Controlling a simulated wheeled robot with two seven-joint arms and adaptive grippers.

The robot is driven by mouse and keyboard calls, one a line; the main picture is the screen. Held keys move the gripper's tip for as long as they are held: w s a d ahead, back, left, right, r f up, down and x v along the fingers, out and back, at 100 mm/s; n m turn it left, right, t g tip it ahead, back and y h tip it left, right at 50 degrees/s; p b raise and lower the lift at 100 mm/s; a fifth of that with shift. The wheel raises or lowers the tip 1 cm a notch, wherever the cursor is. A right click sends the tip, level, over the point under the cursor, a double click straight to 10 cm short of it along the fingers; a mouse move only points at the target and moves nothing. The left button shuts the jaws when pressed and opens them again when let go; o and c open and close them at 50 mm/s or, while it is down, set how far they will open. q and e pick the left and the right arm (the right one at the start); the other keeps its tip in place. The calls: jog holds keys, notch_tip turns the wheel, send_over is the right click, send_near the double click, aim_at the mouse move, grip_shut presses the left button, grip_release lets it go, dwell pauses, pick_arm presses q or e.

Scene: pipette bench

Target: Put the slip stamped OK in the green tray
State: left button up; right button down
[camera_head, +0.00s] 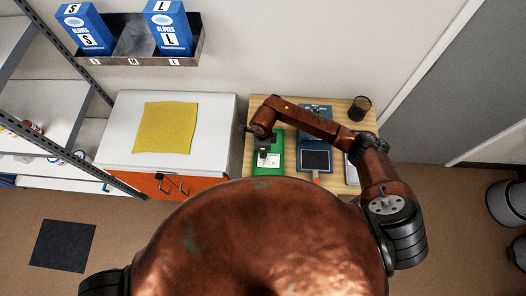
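The green tray (269,169) lies on the left part of the wooden table. My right arm reaches in from the right across the table, with its wrist above the tray. My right gripper (267,152) points down over the tray; it is small and dark, and I cannot tell whether its fingers are open or shut or hold anything. I cannot make out a slip stamped OK. My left gripper is out of view.
A blue item with a dark panel (315,160) lies right of the green tray. A dark cup (359,108) stands at the table's back right. A white cabinet (218,135) bearing a yellow cloth (164,128) stands left. Glove boxes (87,28) sit in a wall rack.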

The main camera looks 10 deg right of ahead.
jog(key=shift+f, duration=0.1)
jog(key=shift+f, duration=0.15)
jog(key=c, duration=2)
grip_release()
jog(key=shift+w+r, duration=0.1)
jog(key=shift+r, duration=0.35)
notch_tip(320, 180, up, 12)
jog(key=shift+f+b, duration=0.2)
jog(key=shift+b, duration=0.55)
